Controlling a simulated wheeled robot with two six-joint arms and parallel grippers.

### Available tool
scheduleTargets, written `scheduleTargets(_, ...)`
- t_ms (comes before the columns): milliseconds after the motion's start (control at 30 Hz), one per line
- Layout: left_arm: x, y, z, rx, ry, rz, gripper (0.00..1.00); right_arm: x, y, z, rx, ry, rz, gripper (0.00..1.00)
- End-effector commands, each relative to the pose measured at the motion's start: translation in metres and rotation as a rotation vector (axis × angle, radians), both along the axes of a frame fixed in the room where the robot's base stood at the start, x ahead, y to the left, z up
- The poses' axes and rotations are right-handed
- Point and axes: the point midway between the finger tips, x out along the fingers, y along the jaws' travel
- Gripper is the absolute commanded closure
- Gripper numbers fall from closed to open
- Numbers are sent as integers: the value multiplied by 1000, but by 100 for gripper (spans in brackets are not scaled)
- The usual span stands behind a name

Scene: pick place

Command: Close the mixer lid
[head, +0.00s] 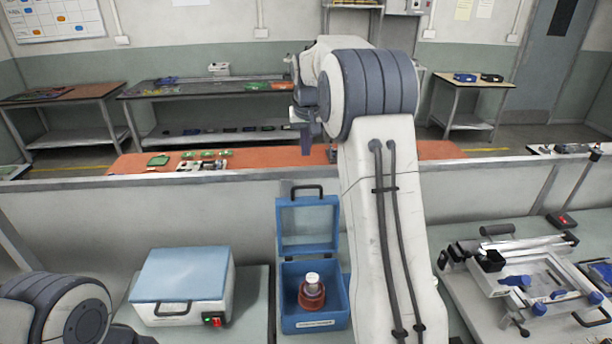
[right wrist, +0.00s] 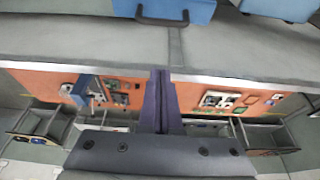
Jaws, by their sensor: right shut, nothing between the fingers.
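The mixer is a blue box (head: 314,322) on the bench, low in the middle of the head view. Its blue lid (head: 307,222) stands open and upright at the back, with a dark handle (head: 306,188) on its top edge. Inside the box is a red-brown bottle (head: 312,295) with a white cap. My right gripper (head: 306,148) is above and beyond the lid, apart from it, shut and empty. Its shut fingers (right wrist: 160,105) show in the right wrist view, with the lid (right wrist: 185,10) and handle at the top edge. My left arm shows at lower left; its gripper is out of view.
A white device with a light-blue lid (head: 183,273) stands left of the mixer. A metal fixture with blue knobs (head: 520,275) is at right. A low partition with a rail (head: 240,175) runs behind the bench, with an orange table (head: 130,163) beyond.

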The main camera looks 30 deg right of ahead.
Motion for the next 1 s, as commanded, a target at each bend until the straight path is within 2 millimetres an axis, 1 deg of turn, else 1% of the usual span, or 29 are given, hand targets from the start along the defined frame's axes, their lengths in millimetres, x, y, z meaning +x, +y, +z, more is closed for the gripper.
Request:
scheduleTargets(33,0,0,2,0,0,0,50,1,-5,-2,-1,-1,-9,100)
scheduleTargets(167,0,0,7,0,0,0,50,5,-8,-15,0,2,-10,100)
scheduleTargets(267,0,0,13,0,0,0,50,10,-11,-33,1,3,-10,100)
scheduleTargets(567,0,0,37,0,0,-3,50,30,-19,-94,1,3,-9,100)
scheduleTargets(600,0,0,39,0,0,-4,50,23,-16,-89,-1,-1,-9,100)
scheduleTargets(800,0,0,48,0,-1,-6,50,3,-6,-90,-1,-2,-9,100)
scheduleTargets(1000,0,0,51,0,-1,-6,50,-6,-2,-92,-2,-2,-8,100)
